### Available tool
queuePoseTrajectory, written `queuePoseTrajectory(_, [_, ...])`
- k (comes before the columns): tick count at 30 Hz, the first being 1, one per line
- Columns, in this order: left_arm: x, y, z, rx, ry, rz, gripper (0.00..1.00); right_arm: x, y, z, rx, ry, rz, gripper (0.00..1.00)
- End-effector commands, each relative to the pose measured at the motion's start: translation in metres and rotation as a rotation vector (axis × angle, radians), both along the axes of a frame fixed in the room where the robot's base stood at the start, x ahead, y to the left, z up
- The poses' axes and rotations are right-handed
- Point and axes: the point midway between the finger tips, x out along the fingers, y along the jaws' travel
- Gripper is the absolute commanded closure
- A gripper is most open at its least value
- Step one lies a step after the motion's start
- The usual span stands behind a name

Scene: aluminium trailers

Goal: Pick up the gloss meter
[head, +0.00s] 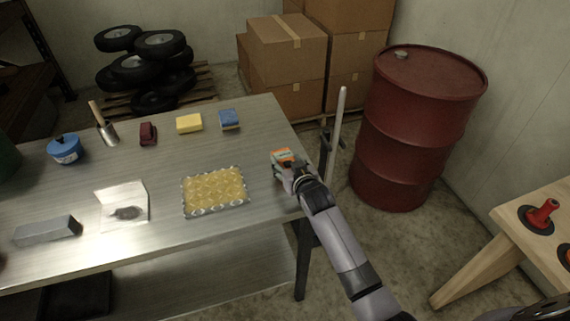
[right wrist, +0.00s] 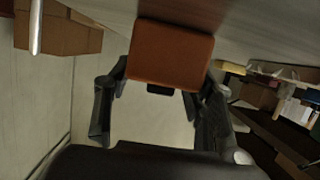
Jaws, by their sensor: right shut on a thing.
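The gloss meter (head: 283,156) appears to be the small box with an orange and pale green face near the right end of the metal bench. My right gripper (head: 292,172) is shut on it at the bench's right edge. In the right wrist view the orange-brown face of the box (right wrist: 170,52) sits between the two fingers of the gripper (right wrist: 160,88). The gripper hides part of the box in the head view, and I cannot tell whether it touches the bench top. My left gripper is not in view.
The metal bench (head: 160,190) holds a yellow-filled tray (head: 214,190), a yellow sponge (head: 189,123), a blue block (head: 229,119), a dark red block (head: 148,133) and a blue tub (head: 65,149). A red drum (head: 412,125) stands right of the bench. An upright pale bar (head: 337,125) rises beside its right end.

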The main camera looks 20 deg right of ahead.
Motion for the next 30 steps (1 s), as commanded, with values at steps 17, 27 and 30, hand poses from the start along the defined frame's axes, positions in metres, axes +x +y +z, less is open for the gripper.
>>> queuePoseTrajectory(17, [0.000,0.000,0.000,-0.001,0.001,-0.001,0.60,0.001,0.000,0.003,0.000,-0.004,0.000,0.86])
queuePoseTrajectory(27, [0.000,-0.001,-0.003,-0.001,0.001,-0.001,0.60,0.002,0.000,0.047,0.001,-0.012,0.001,0.86])
queuePoseTrajectory(30, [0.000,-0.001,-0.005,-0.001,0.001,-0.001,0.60,0.002,0.000,0.077,0.000,-0.013,0.000,0.86])
